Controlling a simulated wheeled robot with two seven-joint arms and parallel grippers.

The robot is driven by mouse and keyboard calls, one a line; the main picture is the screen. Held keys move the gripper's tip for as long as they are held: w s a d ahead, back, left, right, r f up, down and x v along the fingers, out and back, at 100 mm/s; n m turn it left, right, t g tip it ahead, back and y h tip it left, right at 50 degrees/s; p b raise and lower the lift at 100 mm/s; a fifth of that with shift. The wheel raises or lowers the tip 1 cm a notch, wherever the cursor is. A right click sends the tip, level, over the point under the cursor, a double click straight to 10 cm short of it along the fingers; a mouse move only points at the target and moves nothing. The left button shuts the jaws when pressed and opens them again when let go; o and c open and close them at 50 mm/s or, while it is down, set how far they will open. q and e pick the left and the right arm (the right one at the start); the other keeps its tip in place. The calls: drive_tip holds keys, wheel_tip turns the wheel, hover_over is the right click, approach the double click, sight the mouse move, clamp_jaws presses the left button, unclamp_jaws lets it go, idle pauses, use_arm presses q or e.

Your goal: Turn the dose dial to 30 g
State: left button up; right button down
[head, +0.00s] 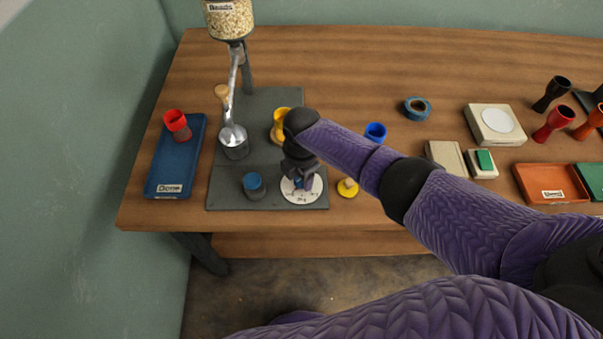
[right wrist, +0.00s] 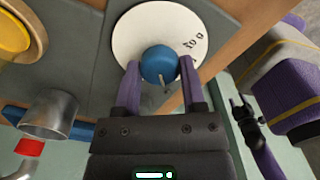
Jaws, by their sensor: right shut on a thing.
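The dose dial is a white disc (head: 290,194) with printed marks, at the front right of a dark grey base plate. In the right wrist view the disc (right wrist: 130,38) has a round blue knob (right wrist: 158,62) at its centre. A thin pale pointer on the knob points down in that view. My right gripper (head: 302,181) reaches down over the dial, with its fingers (right wrist: 160,76) shut on either side of the knob. In the head view the gripper hides much of the knob.
A blue tray (head: 160,180) holds a red cup (head: 177,124). A yellow piece (head: 348,188) lies right.

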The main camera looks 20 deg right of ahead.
drive_tip(key=shift+c, duration=0.9)
unclamp_jaws()
wheel_tip(320, 180, up, 10)
drive_tip(key=p, duration=0.4)
drive_tip(key=shift+p, duration=0.3)
